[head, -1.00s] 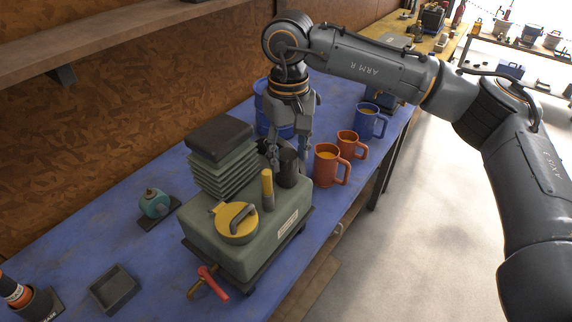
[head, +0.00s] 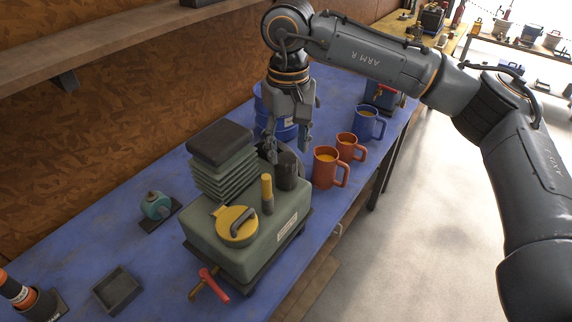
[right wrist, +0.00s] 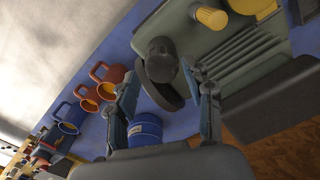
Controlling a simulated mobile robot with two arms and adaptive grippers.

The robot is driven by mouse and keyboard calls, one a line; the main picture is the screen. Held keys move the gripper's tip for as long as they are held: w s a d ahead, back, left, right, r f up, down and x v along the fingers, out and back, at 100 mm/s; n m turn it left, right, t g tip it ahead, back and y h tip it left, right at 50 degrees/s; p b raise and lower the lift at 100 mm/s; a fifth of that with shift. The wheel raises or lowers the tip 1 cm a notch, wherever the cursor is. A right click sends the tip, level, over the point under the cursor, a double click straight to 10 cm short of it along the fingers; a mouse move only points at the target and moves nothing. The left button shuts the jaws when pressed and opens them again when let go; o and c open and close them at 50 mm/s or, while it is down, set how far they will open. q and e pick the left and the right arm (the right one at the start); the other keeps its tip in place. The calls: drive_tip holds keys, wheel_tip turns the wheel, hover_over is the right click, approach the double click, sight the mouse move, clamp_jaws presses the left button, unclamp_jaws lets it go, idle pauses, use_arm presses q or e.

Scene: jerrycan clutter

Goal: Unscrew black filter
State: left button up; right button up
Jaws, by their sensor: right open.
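The black filter (head: 287,171) is a dark upright cylinder on top of the green-grey jerrycan unit (head: 222,245), at its far end. It also shows in the right wrist view (right wrist: 161,58), with a dark curved part beside it. My right gripper (head: 288,148) is open and empty, pointing down just above and beyond the filter. In the right wrist view its two fingers (right wrist: 162,78) stand apart with the filter between and beyond their tips. I see no contact. My left gripper is in neither view.
The unit bears a yellow cap (head: 237,226), a yellow-topped post (head: 267,190) and dark-topped bellows (head: 220,143). A red-handled tap (head: 212,284) sticks out in front. Orange mugs (head: 326,168), a blue mug (head: 368,123) and a blue drum (head: 262,121) stand close by. The blue table (head: 95,250) has bare room at left.

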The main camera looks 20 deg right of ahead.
drive_tip(key=shift+o, duration=0.5)
drive_tip(key=o, duration=0.5)
drive_tip(key=c, duration=0.5)
